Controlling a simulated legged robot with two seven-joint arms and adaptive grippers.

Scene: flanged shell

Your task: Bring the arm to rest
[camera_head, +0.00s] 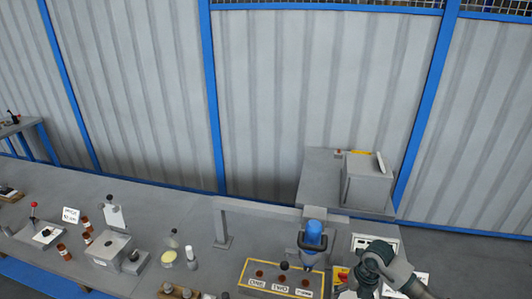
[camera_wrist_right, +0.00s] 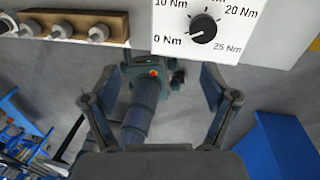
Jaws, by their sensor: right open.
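My right arm comes in from the lower right of the head view, its dark wrist part (camera_head: 378,254) over the bench edge. Its fingers are not clear there. In the right wrist view my right gripper (camera_wrist_right: 159,76) has its two fingers spread wide apart. Nothing is gripped between them. A dark cylindrical body with a red button (camera_wrist_right: 153,73) shows behind the gap; I cannot tell whether it is part of me. My left gripper is not in view.
A torque dial panel (camera_wrist_right: 215,25) and a wooden rack (camera_wrist_right: 85,22) with several grey pieces lie close beyond the fingers. The grey bench (camera_head: 150,200) holds a yellow-edged button panel (camera_head: 255,285), a blue tool (camera_head: 314,235) and small jars (camera_head: 87,238). A grey box (camera_head: 367,188) stands behind.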

